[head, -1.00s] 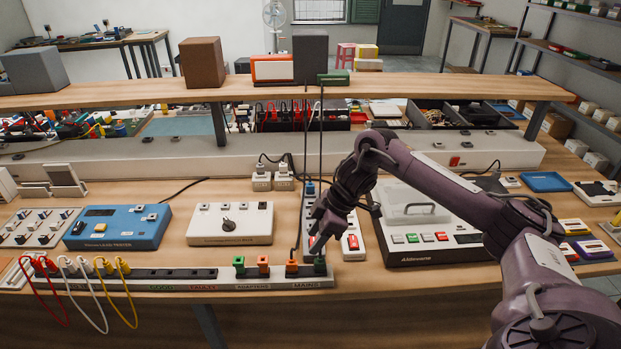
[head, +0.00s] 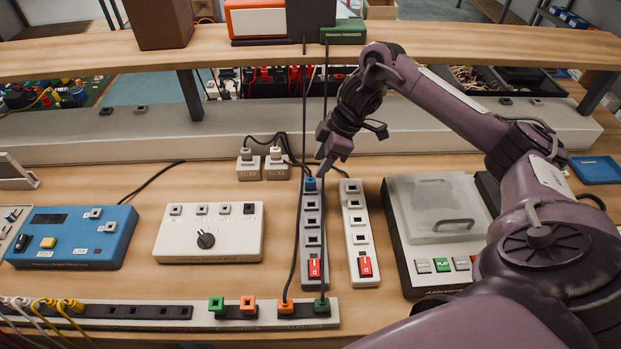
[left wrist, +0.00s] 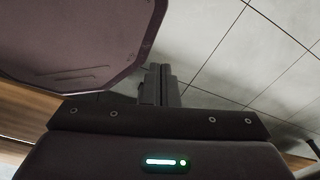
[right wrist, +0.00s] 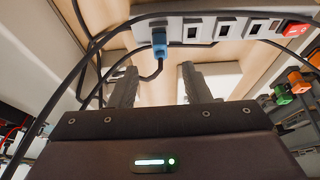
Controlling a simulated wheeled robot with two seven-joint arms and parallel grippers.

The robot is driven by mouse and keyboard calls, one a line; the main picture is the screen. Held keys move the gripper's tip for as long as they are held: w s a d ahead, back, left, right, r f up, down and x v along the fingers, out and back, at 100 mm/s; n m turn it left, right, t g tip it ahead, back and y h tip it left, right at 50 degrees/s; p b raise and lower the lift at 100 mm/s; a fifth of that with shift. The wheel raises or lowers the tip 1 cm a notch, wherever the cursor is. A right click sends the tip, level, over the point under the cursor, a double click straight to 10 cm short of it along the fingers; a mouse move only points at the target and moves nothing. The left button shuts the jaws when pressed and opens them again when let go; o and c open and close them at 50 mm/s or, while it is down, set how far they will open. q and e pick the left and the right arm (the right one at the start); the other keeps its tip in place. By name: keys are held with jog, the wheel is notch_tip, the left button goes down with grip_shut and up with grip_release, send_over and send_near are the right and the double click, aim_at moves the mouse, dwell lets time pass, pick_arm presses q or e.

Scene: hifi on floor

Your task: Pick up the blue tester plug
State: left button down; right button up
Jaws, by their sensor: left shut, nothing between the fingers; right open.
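The blue tester plug (head: 310,184) sits in the far-end socket of the grey power strip (head: 312,222). In the right wrist view the blue plug (right wrist: 159,38) shows in the strip with a dark cable running from it. My right gripper (head: 325,163) is just above and slightly right of the plug in the head view.
A second, white power strip (head: 354,220) with a red switch stands just right. Dark cables hang in front of and around the grey strip. Two white adapters (head: 262,168) stand behind left. A front socket rail (head: 170,312) holds green and orange plugs. A raised shelf (head: 230,50) spans the back.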

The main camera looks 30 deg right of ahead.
aim_at(310, 179)
jog(key=shift+a+f+p, duration=0.3)
jog(key=shift+a+f, duration=0.2)
jog(key=shift+f, duration=0.35)
jog(key=p+x, duration=0.1)
jog(key=x, duration=0.2)
jog(key=shift+w+d+f, duration=0.1)
jog(key=shift+w+f, duration=0.1)
jog(key=shift+f, duration=0.35)
grip_shut()
pick_arm(q)
jog(key=shift+w+d+r, duration=0.15)
jog(key=shift+w+r, duration=0.25)
jog(key=shift+r, duration=0.3)
pick_arm(e)
jog(key=shift+r, duration=0.1)
